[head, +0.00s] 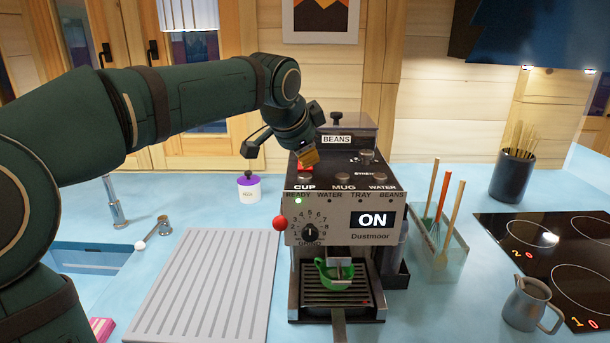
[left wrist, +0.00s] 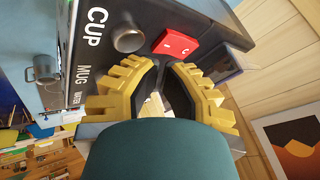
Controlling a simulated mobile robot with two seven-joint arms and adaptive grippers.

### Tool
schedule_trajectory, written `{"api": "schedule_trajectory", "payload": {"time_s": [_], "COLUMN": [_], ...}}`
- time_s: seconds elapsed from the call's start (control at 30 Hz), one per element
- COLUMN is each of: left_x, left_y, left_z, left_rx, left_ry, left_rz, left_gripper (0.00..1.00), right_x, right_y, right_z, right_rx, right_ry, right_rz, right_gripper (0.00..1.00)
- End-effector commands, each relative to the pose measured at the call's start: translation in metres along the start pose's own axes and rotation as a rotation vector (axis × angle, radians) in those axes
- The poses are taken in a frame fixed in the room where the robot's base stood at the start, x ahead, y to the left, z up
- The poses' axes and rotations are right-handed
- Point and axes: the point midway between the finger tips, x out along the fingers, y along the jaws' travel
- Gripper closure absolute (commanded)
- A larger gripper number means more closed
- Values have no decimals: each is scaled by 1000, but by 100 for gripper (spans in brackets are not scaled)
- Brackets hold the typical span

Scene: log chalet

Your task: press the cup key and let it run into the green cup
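My left gripper (head: 308,158) is above the machine's top, fingers together and empty, near the red switch and apart from the cup key. My right gripper is out of view.
A red ball knob (head: 280,223) sticks out at the machine's left side. A ribbed grey drainboard (head: 205,290) lies to the left. A utensil holder (head: 440,255), a metal pitcher (head: 530,302) and a hob (head: 570,260) are to the right.

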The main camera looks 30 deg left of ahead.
Motion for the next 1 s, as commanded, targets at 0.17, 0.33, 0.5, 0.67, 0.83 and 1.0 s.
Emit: {"api": "schedule_trajectory", "payload": {"time_s": [0.17, 0.33, 0.5, 0.67, 0.83, 1.0], "left_x": [4, 7, 7, 7, 8, 10], "left_y": [2, 4, 4, 4, 4, 5], "left_z": [2, 4, 4, 4, 4, 5], "left_rx": [0, 0, 0, 0, 0, 0], "left_ry": [0, 0, 0, 0, 0, 0], "left_rz": [0, 0, 0, 0, 0, 0], "left_gripper": [100, 100, 100, 100, 100, 100], "right_x": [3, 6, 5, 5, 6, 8], "right_y": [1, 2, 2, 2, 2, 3], "right_z": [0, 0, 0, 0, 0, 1], "right_rx": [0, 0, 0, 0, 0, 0], "right_ry": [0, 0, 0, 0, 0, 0], "right_rz": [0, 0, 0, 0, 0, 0], "right_gripper": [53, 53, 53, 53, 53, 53]}}
